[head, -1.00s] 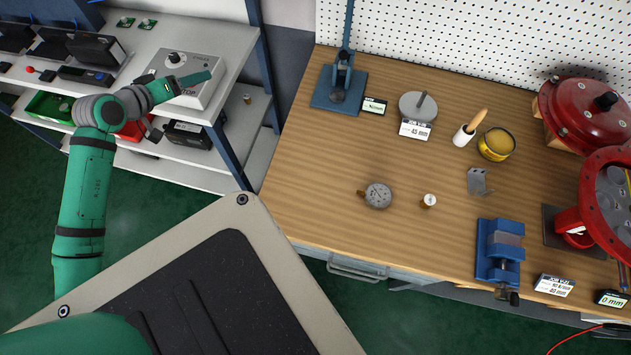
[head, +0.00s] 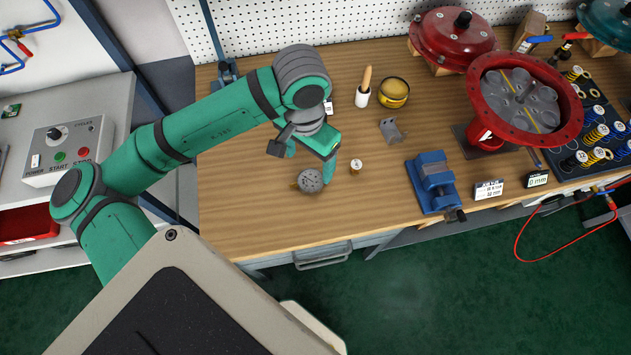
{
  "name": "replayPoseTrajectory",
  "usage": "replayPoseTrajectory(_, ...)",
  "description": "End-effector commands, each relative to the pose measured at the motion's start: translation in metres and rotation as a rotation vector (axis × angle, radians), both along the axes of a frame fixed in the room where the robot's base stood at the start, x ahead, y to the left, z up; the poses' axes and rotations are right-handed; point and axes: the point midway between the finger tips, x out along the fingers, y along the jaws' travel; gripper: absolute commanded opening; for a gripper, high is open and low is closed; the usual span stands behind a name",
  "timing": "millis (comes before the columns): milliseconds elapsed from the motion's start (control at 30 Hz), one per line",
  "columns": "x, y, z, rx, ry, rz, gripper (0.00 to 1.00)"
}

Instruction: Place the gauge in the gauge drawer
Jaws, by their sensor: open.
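The gauge (head: 311,180), a small round grey dial, lies face up on the wooden workbench (head: 250,215) near its front edge. My gripper (head: 325,163) is open and empty, reaching down just behind and to the right of the gauge. The arm hides part of the hand, and I cannot tell whether a finger touches the gauge. A grey drawer (head: 322,257) with a bar handle sits under the bench's front edge, below the gauge. It looks shut, and I see no label on it.
A small white-topped cylinder (head: 356,166) stands close to the right of my gripper. A metal bracket (head: 392,130), a blue vise (head: 434,182) and a yellow tin (head: 393,92) are further right. A red open housing (head: 524,100) stands beyond. The bench's front left is clear.

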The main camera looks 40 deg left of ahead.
Motion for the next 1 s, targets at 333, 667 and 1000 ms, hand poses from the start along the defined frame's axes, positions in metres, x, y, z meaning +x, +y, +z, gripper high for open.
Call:
replayPoseTrajectory(333,-0.002,-0.003,-0.041,0.012,0.016,-0.014,0.75)
replayPoseTrajectory(667,0.0,0.0,-0.066,0.013,0.015,-0.013,0.75)
replayPoseTrajectory(1000,0.005,0.005,-0.105,0.014,0.014,-0.014,0.75)
